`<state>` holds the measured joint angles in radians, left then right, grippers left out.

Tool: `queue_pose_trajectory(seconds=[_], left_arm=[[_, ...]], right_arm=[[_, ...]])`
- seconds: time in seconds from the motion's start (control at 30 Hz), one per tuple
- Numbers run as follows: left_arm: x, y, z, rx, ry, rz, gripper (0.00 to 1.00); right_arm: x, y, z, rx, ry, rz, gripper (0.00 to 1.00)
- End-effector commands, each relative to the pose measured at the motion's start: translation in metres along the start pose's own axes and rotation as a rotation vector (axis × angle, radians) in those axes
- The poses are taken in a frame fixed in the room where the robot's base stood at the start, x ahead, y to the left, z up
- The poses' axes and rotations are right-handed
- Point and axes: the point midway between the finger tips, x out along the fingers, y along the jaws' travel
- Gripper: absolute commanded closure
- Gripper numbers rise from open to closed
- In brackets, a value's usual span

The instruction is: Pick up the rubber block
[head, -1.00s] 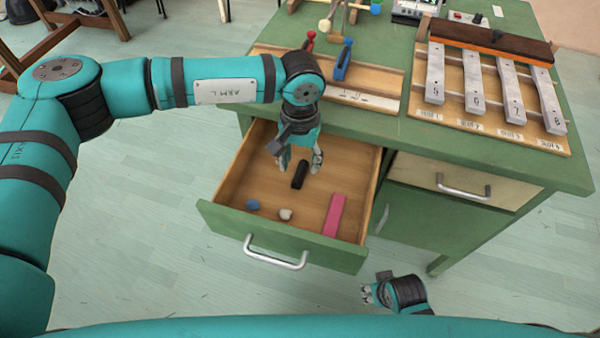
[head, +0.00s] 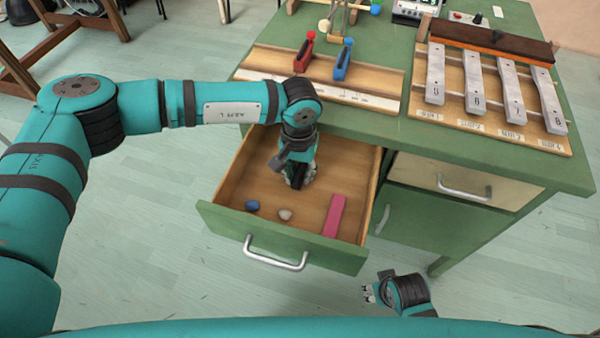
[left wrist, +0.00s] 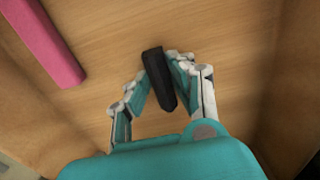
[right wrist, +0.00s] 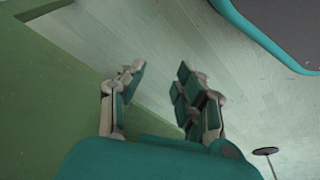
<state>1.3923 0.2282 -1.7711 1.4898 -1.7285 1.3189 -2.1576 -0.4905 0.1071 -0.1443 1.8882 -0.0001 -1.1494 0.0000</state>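The dark block that I take as the rubber block (left wrist: 158,78) lies in the open drawer (head: 228,222). In the head view my left gripper (head: 297,182) is down in the drawer and hides most of it. In the left wrist view the block lies between the fingers of my left gripper (left wrist: 158,80). It is close against the right finger, with a gap to the left finger, so the gripper looks open. My right gripper (head: 369,292) is low in front of the cabinet, open and empty in the right wrist view (right wrist: 160,70).
A pink bar (head: 334,215), a blue piece (head: 252,205) and a pale piece (head: 285,214) lie in the drawer. Its walls stand around my left gripper. On the green bench (head: 390,130) are metal bars on a wooden frame (head: 500,85) and a red (head: 304,54) and a blue clip (head: 342,64).

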Motion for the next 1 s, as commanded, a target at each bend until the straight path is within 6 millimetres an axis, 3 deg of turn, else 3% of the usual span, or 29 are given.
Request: queue_pose_trajectory(seconds=[0.1,0.57,0.77,1.0], left_arm=[[0.0,0.0,0.0,0.0,0.0,0.0,1.0],[-0.011,0.0,0.0,0.0,0.001,0.0,1.0],[-0.043,0.0,-0.001,0.001,0.004,0.0,1.0],[-0.104,0.0,-0.001,-0.001,0.004,-0.001,1.0]], right_arm=[[0.001,0.0,0.001,0.0,-0.002,0.0,0.66],[-0.001,0.0,0.0,-0.001,0.003,0.0,0.66],[0.004,-0.001,0.003,-0.002,0.003,-0.001,0.66],[0.021,-0.002,0.015,-0.005,-0.016,-0.002,0.66]])
